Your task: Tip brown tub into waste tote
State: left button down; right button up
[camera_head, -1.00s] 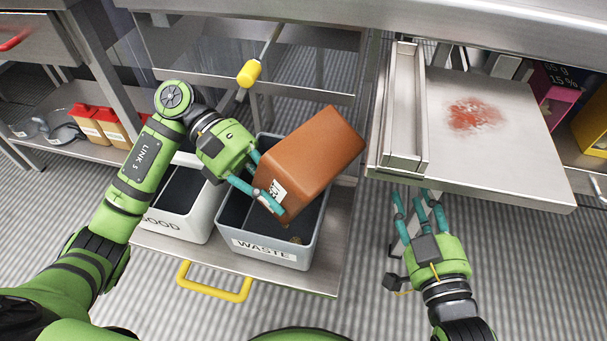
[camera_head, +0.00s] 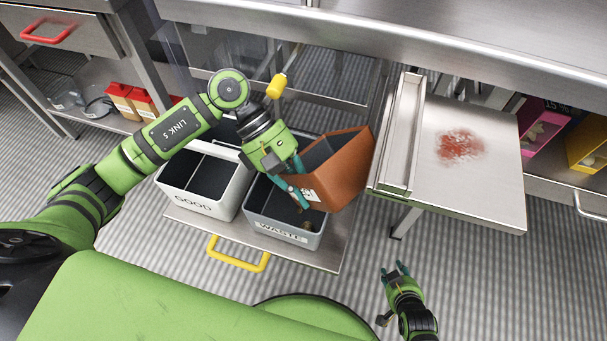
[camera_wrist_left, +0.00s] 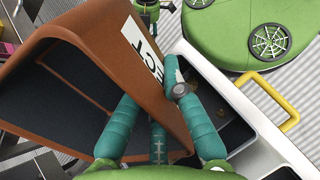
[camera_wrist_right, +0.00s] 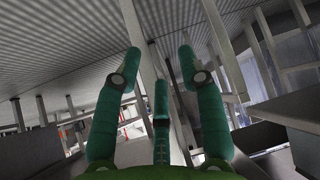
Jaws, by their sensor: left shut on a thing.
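The brown tub (camera_head: 342,172) is tilted above the right part of the grey waste tote (camera_head: 283,232), its dark interior now facing up and left. My left gripper (camera_head: 297,188) is shut on the tub's wall near its white label. In the left wrist view the tub (camera_wrist_left: 95,75) fills the left side, with the fingers (camera_wrist_left: 155,95) at its wall. A little brown matter lies in the waste tote; the tub's inner bottom is partly hidden. My right gripper (camera_head: 395,270) is open and empty, low at the right; its spread fingers (camera_wrist_right: 160,75) show in the right wrist view.
The white GOOD tote (camera_head: 205,187) stands left of the waste tote on a pull-out shelf with a yellow handle (camera_head: 237,254). A steel tray with a red powder patch (camera_head: 460,147) is to the right, close to the tub. Pink (camera_head: 543,125) and yellow boxes (camera_head: 588,145) sit beyond.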

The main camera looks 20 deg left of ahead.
aim_at(294, 181)
jog(key=s+d+f+g+p, duration=0.35)
jog(key=s+f, duration=0.25)
jog(key=s, duration=0.4)
pick_arm(q)
jog(key=r+t+y+p, duration=0.1)
jog(key=y+p, duration=0.1)
jog(key=a+r+t+y+p, duration=0.1)
jog(key=t+y+p, duration=0.1)
jog(key=y+p, duration=0.1)
jog(key=t+y+p, duration=0.1)
jog(key=y+p, duration=0.1)
jog(key=shift+a+r+m+t+y+p, duration=0.3)
jog(key=shift+r+y+p, duration=0.05)
jog(key=shift+r+y, duration=0.05)
jog(key=shift+a+y, duration=0.1)
jog(key=shift+y, duration=0.2)
pick_arm(e)
jog(key=s+d+r+g, duration=0.1)
jog(key=s, duration=0.7)
jog(key=s+r+g+h, duration=0.1)
jog(key=s+g, duration=0.1)
jog(key=s, duration=0.7)
jog(key=shift+s+d+r+m, duration=0.15)
jog(key=shift+d+r+m, duration=0.2)
jog(key=shift+r+m, duration=0.05)
jog(key=shift+d+g, duration=0.1)
jog(key=shift+g, duration=0.15)
